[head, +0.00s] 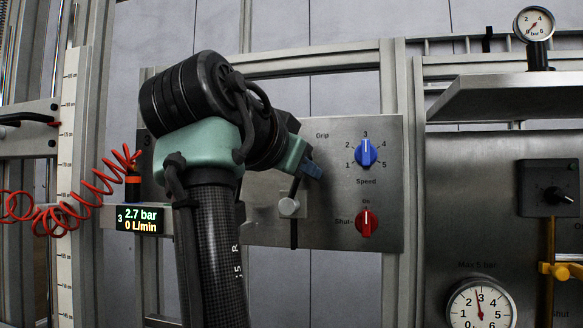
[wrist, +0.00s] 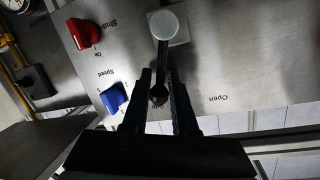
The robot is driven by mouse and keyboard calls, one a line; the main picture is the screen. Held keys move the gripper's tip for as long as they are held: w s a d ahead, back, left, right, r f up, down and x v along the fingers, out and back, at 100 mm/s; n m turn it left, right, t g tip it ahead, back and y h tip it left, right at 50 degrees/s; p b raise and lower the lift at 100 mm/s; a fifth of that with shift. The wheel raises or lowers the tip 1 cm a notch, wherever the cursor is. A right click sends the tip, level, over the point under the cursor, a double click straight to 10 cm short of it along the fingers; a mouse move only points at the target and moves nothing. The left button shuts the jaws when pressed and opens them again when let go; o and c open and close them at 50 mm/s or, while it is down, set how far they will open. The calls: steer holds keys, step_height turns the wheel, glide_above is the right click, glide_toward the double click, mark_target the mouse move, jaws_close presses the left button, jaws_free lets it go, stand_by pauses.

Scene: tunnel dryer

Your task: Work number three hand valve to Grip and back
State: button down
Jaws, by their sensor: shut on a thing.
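The hand valve has a pale round hub (head: 289,207) on the steel panel, and in the wrist view the hub (wrist: 163,25) shows at top centre. Its dark lever (wrist: 162,62) runs from the hub to a dark knob (wrist: 158,95) between the two fingers. My gripper (wrist: 160,82) is shut on the lever near its knob end. In the head view my gripper (head: 304,170) is above the hub, and the lever points up toward the Grip label (head: 322,135). The Open label (wrist: 218,98) lies off to one side of the lever in the wrist view.
A blue speed knob (head: 366,152) and a red shut/on knob (head: 367,222) sit right of the valve. A display (head: 137,219) reads 3, 2.7 bar, 0 L/min. A coiled red hose (head: 75,205) hangs at left. A steel shelf (head: 505,96) juts out at right.

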steer(key=shift+s+d+m, duration=0.2)
steer(key=shift+d+m, duration=0.25)
steer(key=shift+m, duration=0.35)
steer(key=shift+d, duration=0.1)
steer(key=c, duration=0.9)
jaws_free()
steer(key=shift+d, duration=0.1)
steer(key=shift+f+y, duration=0.1)
steer(key=shift+y, duration=0.2)
steer(key=shift+s+a+b, duration=0.2)
steer(key=shift+b, duration=0.1)
steer(key=b+v, duration=0.5)
steer(key=v, duration=0.7)
steer(key=shift+s, duration=0.3)
